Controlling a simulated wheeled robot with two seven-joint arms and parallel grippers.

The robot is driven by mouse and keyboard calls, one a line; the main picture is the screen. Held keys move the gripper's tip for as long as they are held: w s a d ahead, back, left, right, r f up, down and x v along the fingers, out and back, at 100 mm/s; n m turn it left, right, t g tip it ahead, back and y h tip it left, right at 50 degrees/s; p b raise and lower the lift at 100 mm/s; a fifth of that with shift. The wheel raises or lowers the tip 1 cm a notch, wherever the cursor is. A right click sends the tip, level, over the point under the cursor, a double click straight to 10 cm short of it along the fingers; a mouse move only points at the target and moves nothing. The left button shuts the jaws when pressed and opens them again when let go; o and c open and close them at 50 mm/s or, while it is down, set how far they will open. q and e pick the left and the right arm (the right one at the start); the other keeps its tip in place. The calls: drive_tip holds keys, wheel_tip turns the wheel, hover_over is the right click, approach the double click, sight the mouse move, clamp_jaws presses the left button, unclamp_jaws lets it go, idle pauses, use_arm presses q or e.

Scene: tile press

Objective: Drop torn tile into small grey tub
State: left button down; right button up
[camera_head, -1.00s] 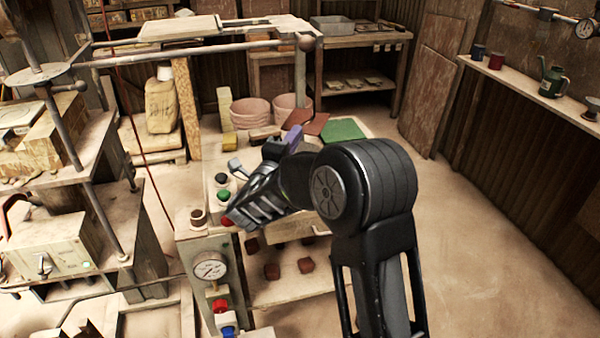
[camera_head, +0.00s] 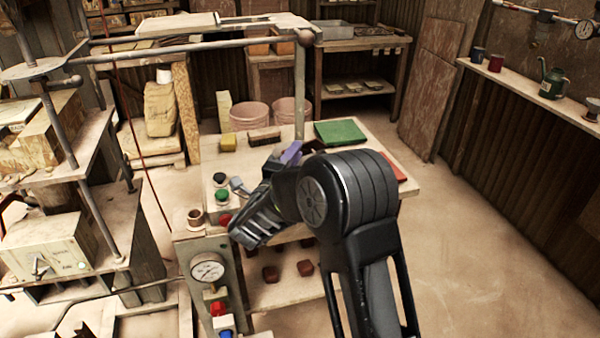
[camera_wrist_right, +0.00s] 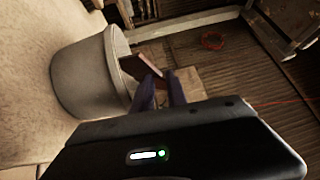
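My right gripper (camera_head: 290,153) reaches over the bench, with its purple fingers partly hidden behind my dark arm. In the right wrist view its purple fingertips (camera_wrist_right: 160,92) are close together, with a thin brown tile piece (camera_wrist_right: 142,63) between them. It appears to be the torn tile, seen nearly edge-on. A round grey tub (camera_wrist_right: 82,78) is just left of the fingers in that view. The tile overlaps its right rim in the picture; I cannot tell its height above the tub. I cannot make out this tub in the head view. My left gripper is not in view.
A green tile (camera_head: 340,132) lies on the bench's far side and a red tile (camera_head: 393,168) at its right edge. A yellow block (camera_head: 228,142) and a brown brush-like block (camera_head: 264,136) lie behind. A gauge post (camera_head: 207,268) stands in front. Open floor lies right.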

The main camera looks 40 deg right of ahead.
drive_tip(key=shift+o, duration=1.4)
drive_tip(key=shift+a, duration=0.1)
drive_tip(key=r+b+v, duration=0.1)
drive_tip(key=b+v, duration=0.2)
drive_tip(key=v, duration=0.4)
drive_tip(key=shift+s+a+f+b, duration=0.2)
drive_tip(key=shift+a+f+b, duration=0.1)
drive_tip(key=shift+f, duration=0.25)
